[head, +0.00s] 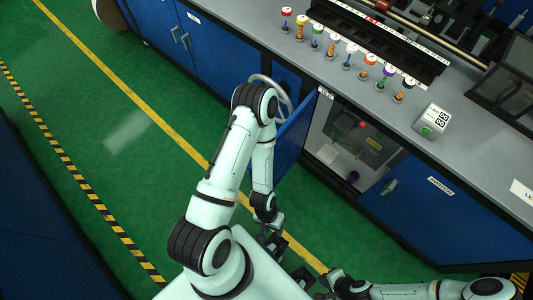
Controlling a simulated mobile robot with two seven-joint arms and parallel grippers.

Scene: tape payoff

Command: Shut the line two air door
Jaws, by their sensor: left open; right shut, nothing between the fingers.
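A blue cabinet door (293,143) stands swung out from the bench front, open, partly hidden behind my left arm. Beside it the open compartment (318,146) shows a red light, a purple item and pale parts inside. I cannot read which line it belongs to. My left gripper (272,238) is open, low in front of the bench and below the door in the picture, apart from it. My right gripper (310,283) is shut and empty near the bottom edge, well away from the door. The two grippers are close together, and their fingertips are small and dark.
A closed blue door (425,205) lies right of the compartment. Green floor (110,120) on the left is clear.

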